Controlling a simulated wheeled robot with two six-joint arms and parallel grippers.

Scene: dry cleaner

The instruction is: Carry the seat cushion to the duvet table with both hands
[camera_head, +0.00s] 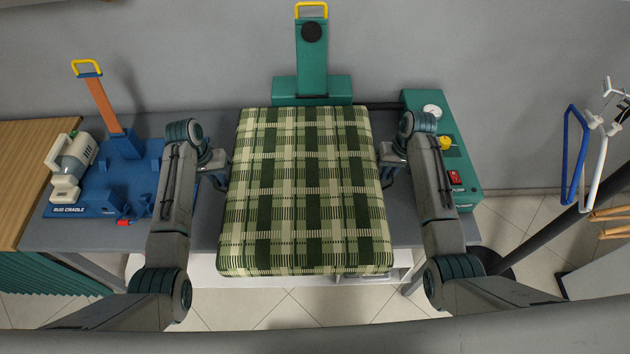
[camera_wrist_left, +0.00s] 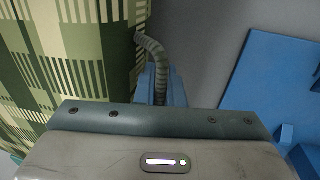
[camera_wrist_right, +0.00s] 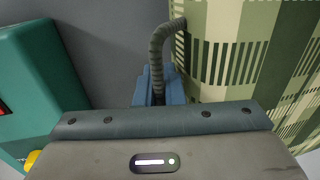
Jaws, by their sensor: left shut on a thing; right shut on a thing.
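The seat cushion (camera_head: 306,190) is a thick green and cream plaid square in the middle of the head view, above the grey table. My left gripper (camera_head: 226,168) is at its left side and my right gripper (camera_head: 384,165) at its right side, both shut on it. Their fingertips are partly hidden. The cushion's side also shows in the left wrist view (camera_wrist_left: 80,50) and the right wrist view (camera_wrist_right: 240,50), each with a grey curved loop beside the fingers. I cannot tell whether the cushion touches the table. No duvet can be made out.
A green machine (camera_head: 445,150) with a gauge is right. A green stand (camera_head: 312,60) is behind the cushion. A wooden-topped counter (camera_head: 20,165) is far left; hangers (camera_head: 575,150) hang far right.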

